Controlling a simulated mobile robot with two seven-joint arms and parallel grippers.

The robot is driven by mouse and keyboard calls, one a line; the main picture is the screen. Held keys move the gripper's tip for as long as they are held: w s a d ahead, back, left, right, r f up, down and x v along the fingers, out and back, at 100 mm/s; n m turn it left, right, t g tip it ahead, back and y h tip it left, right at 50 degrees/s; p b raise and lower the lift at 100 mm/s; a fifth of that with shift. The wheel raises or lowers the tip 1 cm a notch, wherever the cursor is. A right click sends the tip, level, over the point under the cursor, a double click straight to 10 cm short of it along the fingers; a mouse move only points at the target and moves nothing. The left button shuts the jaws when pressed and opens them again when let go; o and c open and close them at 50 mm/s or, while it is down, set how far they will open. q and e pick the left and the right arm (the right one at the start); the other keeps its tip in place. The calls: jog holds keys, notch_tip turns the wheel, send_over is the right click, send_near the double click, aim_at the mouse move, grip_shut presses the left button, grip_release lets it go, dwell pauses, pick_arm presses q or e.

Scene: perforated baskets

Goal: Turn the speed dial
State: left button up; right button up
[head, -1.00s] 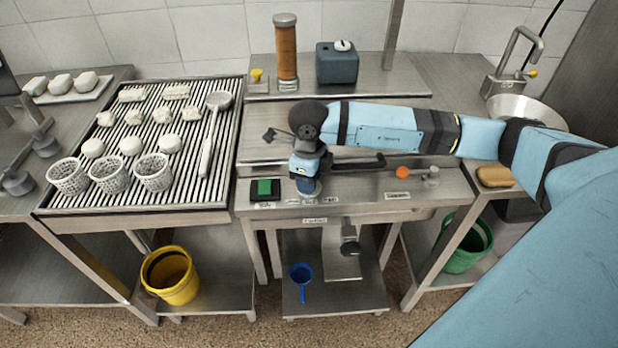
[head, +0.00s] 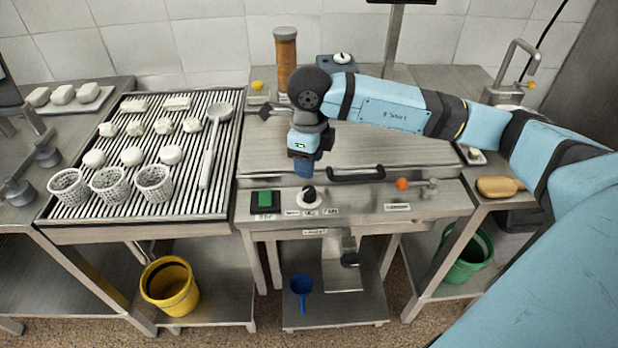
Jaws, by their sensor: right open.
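The speed dial (head: 308,196) is a black knob on a pale round base, on the front panel of the middle steel machine. Small labels lie around it. My right gripper (head: 306,172) points down just above and behind the dial in the head view, apart from it. It is open and holds nothing that I can see. Its individual fingers are hard to make out. My left gripper is not in view.
A green switch (head: 265,199) sits left of the dial. A ribbed rack (head: 225,165) with white baskets stands left. The panel front is clear.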

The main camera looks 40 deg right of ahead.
jog(key=shift+r, duration=2.35)
